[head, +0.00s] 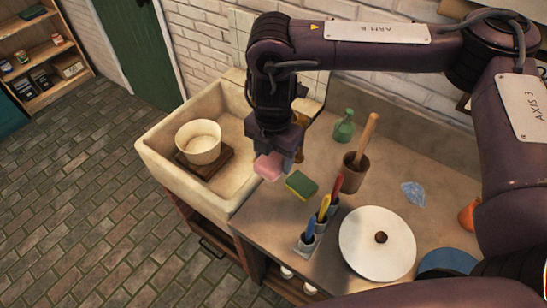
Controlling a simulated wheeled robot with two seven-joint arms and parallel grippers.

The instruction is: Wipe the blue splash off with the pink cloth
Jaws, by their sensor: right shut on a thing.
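The pink cloth (268,167) is a small folded pad in the jaws of my right gripper (280,158). The gripper is shut on it and holds it by the right side of the sink, left of the green and yellow sponge. A pale blue splash (413,195) lies on the worktop at the right, beyond the white disc and well apart from the cloth. My left gripper is not in view.
A stone sink (158,150) holds a cream bowl (198,142). On the worktop stand a sponge (301,185), a green bottle (344,126), a brown pot (353,173), a brush holder (305,244), a white disc (360,255) and a blue disc (447,262).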

